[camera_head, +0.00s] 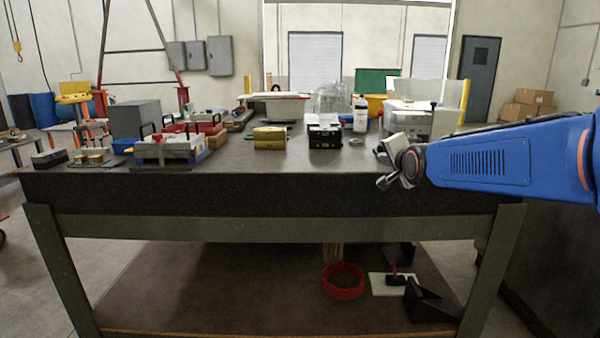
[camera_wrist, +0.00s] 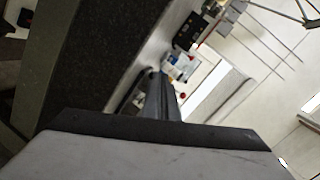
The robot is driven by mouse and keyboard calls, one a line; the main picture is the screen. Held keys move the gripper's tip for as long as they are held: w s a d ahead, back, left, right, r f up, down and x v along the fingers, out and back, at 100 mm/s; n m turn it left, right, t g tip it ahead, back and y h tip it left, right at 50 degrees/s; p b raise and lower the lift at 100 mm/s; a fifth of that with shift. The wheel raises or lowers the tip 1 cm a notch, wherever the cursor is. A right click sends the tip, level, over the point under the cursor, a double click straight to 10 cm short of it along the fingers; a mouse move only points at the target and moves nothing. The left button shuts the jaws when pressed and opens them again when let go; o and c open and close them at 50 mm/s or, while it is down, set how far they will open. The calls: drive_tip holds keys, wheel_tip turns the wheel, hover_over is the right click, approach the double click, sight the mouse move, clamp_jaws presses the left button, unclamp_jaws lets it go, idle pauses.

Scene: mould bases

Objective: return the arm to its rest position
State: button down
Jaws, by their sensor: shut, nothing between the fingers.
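My gripper (camera_head: 385,182) hangs at the end of my blue arm, at the right front edge of the workbench. It is turned to the left, shut and empty. In the wrist view its dark fingers (camera_wrist: 160,95) lie together, with nothing between them. The pale gripper body fills the bottom of that view. The arm reaches in from the right side of the head view.
The workbench (camera_head: 330,190) holds a brass-coloured block (camera_head: 270,138), a black block (camera_head: 325,135), a white bottle (camera_head: 360,114) and a mould base (camera_head: 170,149). The front middle of the top is clear. A red ring (camera_head: 343,281) lies on the lower shelf.

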drive_tip(key=s+d+f+n+g, duration=0.1)
drive_tip(key=s+f+n+g, duration=0.2)
drive_tip(key=s+f, duration=0.4)
drive_tip(key=s+d+f+n+g, duration=0.2)
drive_tip(key=s+f+n, duration=0.3)
drive_tip(key=s, duration=1.6)
drive_tip(key=s+d+f+n+g+h, duration=0.1)
drive_tip(key=s+f+n+g, duration=0.3)
drive_tip(key=s+f, duration=0.6)
drive_tip(key=s+g, duration=0.1)
drive_tip(key=s, duration=0.4)
drive_tip(key=shift+d, duration=0.3)
drive_tip(key=shift+s, duration=0.1)
